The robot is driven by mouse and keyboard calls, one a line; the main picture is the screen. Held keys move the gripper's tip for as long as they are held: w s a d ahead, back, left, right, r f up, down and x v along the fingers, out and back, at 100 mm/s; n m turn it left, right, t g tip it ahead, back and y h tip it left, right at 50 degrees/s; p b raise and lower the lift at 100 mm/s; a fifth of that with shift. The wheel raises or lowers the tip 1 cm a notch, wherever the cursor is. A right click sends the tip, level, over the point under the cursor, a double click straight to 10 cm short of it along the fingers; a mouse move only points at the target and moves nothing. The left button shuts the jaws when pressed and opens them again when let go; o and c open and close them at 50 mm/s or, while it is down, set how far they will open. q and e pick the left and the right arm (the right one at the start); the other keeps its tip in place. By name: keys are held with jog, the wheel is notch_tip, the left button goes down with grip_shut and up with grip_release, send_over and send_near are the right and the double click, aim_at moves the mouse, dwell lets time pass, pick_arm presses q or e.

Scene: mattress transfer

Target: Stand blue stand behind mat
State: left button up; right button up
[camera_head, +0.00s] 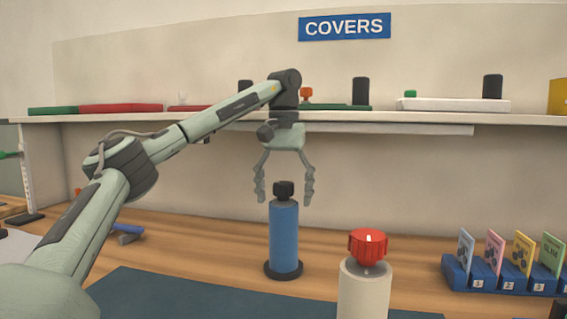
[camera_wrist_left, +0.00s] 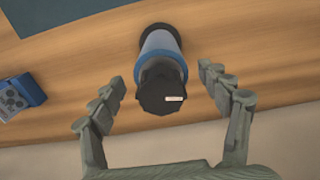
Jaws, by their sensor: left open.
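The blue stand (camera_head: 284,238) is a blue cylinder with a black knob on top and a black round base. It stands upright on the wooden table, just behind the dark blue-green mat (camera_head: 180,297). My left gripper (camera_head: 284,200) is open above it, fingers pointing down, with the knob between or just below the fingertips. In the left wrist view the stand (camera_wrist_left: 163,50) shows from above, with its black knob between the open fingers (camera_wrist_left: 160,82) and a visible gap on each side. The mat's corner (camera_wrist_left: 50,25) shows there too. My right gripper is not in view.
A pale cylinder (camera_head: 364,292) with a red knob (camera_head: 368,246) stands in front, to the right. A blue rack (camera_head: 500,278) with several coloured cards is at the right. A shelf (camera_head: 400,117) with several items runs along the back, behind my left gripper.

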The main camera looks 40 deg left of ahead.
pick_arm(q)
notch_tip(320, 180, up, 10)
jog(key=shift+f, duration=0.1)
